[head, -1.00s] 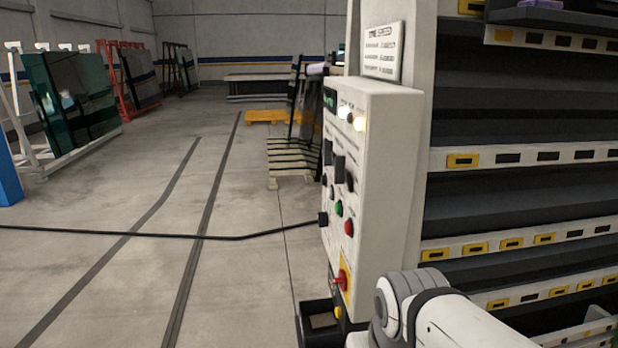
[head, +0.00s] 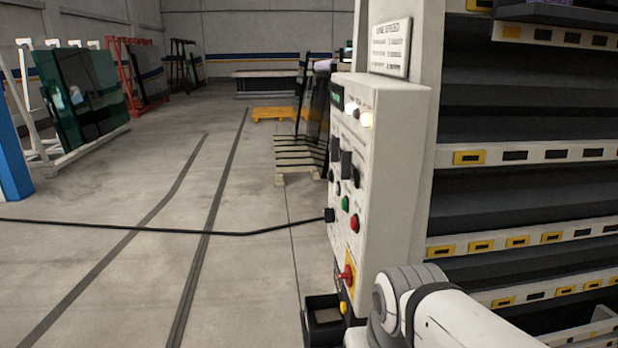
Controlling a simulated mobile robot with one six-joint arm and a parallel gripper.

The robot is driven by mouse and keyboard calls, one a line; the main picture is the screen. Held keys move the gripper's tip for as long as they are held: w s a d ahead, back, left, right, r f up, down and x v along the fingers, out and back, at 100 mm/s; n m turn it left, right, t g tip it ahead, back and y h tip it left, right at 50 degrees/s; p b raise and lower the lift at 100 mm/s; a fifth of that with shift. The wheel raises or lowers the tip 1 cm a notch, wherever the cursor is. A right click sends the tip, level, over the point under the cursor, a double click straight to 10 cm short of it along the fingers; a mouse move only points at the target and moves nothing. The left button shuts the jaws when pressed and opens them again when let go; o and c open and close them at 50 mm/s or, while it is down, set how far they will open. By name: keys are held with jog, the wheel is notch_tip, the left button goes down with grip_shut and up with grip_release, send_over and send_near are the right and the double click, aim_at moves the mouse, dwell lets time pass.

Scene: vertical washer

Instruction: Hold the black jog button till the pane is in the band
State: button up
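The pale control panel (head: 388,170) stands right of centre, seen at a steep angle. Its face carries several black controls, among them a tall one (head: 346,164) and a round one (head: 357,178). I cannot tell which is the jog button. Below them are a green button (head: 345,203) and a red button (head: 354,222). A dark pane (head: 317,108) leans on a rack behind the panel; I cannot tell if it is the task's pane. No band can be made out. My gripper is out of view; only my white arm shows at the bottom right.
A red switch on a yellow plate (head: 346,276) sits low on the panel, above a black bin (head: 322,320). A black cable (head: 150,228) crosses the floor to the panel. Shelving (head: 530,155) fills the right. Glass racks stand at left. The floor at left is open.

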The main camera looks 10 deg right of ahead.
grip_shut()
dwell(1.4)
